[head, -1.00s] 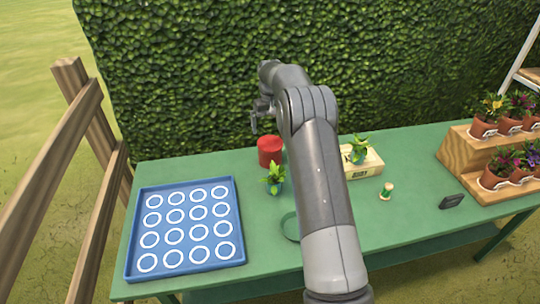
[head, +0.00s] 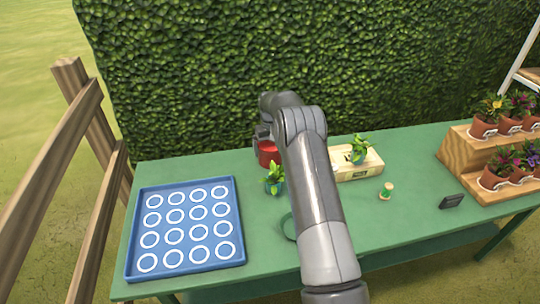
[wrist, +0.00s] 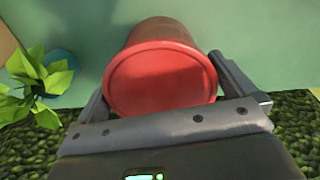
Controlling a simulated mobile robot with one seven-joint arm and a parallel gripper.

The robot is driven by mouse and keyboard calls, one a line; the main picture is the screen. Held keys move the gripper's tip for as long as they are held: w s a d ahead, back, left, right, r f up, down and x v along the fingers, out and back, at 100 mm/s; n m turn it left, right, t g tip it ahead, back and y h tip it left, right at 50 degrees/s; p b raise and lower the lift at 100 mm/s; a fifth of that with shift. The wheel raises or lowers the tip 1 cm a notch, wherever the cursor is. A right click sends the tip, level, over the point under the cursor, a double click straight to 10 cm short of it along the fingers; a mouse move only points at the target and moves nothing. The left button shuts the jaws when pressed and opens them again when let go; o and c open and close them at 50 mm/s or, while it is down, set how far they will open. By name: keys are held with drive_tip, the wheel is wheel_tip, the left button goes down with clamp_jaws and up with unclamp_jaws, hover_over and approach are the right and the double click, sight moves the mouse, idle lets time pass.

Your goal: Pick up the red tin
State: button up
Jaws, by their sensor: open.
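The red tin (head: 267,153) stands on the green table near its back edge, in front of the hedge. In the head view my arm partly hides it. In the wrist view the red tin (wrist: 160,82) fills the middle, with its round end facing the camera. My gripper (wrist: 160,88) is open, with one finger on each side of the tin. The right finger lies very close to the tin's side; I cannot tell whether either finger touches it. In the head view my gripper (head: 264,140) is down at the tin, mostly hidden.
A small potted plant (head: 275,180) stands close in front of the tin; it also shows at the left in the wrist view (wrist: 35,85). A blue tray with white rings (head: 242,250) lies left. A plant on a pale box (head: 362,170) and flowerpots on a wooden stand (head: 455,158) are right.

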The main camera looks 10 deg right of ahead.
wheel_tip(320, 180, down, 2)
drive_tip(key=shift+f, duration=0.1)
drive_tip(key=shift+c, duration=0.4)
drive_tip(key=c, duration=0.6)
